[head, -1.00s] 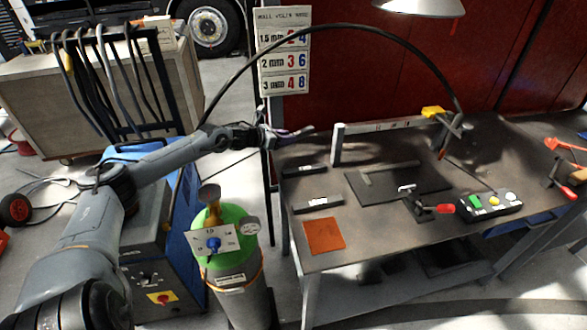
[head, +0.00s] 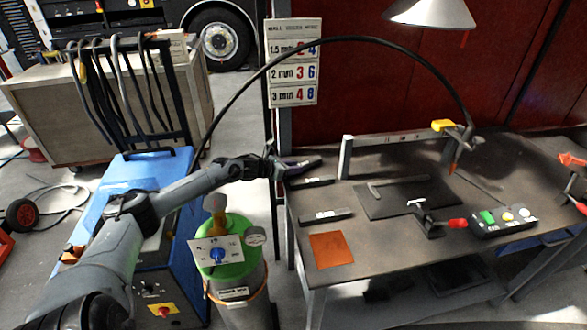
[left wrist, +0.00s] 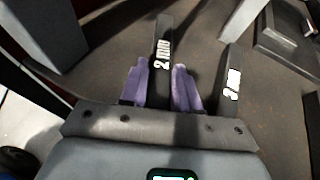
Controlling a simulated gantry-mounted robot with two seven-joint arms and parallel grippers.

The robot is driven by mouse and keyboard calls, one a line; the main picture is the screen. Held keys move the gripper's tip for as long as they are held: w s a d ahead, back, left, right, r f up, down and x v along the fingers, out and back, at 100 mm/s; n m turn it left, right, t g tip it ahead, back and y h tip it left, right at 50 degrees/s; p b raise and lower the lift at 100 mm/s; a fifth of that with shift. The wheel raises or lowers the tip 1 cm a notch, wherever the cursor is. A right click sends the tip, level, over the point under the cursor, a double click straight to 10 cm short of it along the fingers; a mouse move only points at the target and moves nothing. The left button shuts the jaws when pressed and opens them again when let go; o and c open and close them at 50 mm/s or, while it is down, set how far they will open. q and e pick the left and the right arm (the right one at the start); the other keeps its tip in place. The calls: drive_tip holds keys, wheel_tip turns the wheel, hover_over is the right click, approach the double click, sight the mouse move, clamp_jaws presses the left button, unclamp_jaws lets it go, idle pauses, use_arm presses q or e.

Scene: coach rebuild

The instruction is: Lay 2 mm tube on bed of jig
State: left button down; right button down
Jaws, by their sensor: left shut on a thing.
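The 2 mm tube (left wrist: 163,55) is a dark bar with a white "2 mm" label. In the left wrist view it lies between the two purple fingers of my left gripper (left wrist: 160,88), which are shut on it. My right gripper is not in view.
A red-handled clamp (head: 432,220) stands at the jig's front edge, beside a button box (head: 503,219). An orange square (head: 331,249) lies front left.

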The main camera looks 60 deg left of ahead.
use_arm(q)
drive_tip(key=shift+f, duration=0.15)
drive_tip(key=c, duration=0.8)
unclamp_jaws()
